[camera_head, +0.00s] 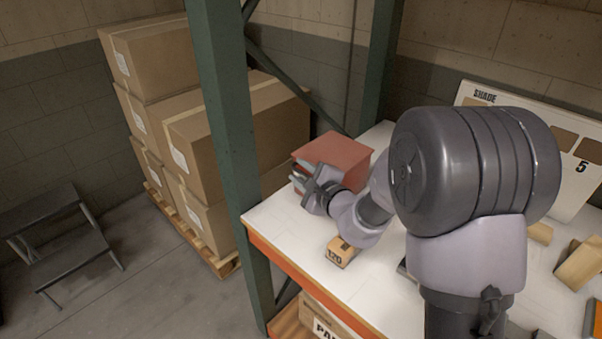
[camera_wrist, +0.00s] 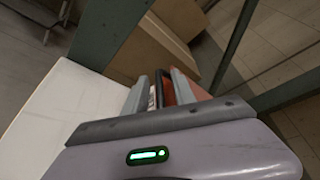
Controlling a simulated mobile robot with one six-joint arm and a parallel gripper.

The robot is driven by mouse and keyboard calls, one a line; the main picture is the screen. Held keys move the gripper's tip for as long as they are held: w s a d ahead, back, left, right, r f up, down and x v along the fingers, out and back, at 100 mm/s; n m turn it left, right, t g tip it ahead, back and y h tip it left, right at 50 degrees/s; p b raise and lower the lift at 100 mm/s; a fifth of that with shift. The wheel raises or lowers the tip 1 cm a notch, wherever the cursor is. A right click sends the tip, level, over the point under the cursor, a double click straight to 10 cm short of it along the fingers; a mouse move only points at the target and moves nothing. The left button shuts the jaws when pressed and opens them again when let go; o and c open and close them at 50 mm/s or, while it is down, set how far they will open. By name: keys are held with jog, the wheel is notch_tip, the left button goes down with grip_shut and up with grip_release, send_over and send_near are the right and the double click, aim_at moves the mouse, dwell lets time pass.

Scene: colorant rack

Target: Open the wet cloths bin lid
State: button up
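The wet cloths bin (camera_head: 345,150) is a red box at the back left of the white shelf, and its flat red top looks shut. My gripper (camera_head: 299,176) is at its left front side, and my wrist covers part of that side. In the wrist view my gripper's fingers (camera_wrist: 163,92) stand apart. An orange-red part of the bin (camera_wrist: 169,91) shows between them, beside a narrow dark piece. I cannot tell whether the fingers touch the bin.
A green rack post (camera_head: 228,150) stands just left of the bin, with stacked cartons (camera_head: 225,130) beyond it. A small box marked 120 (camera_head: 341,252) lies on the shelf (camera_head: 290,222) near its front edge. Wooden blocks (camera_head: 578,264) lie at the right.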

grip_shut()
dwell(1.4)
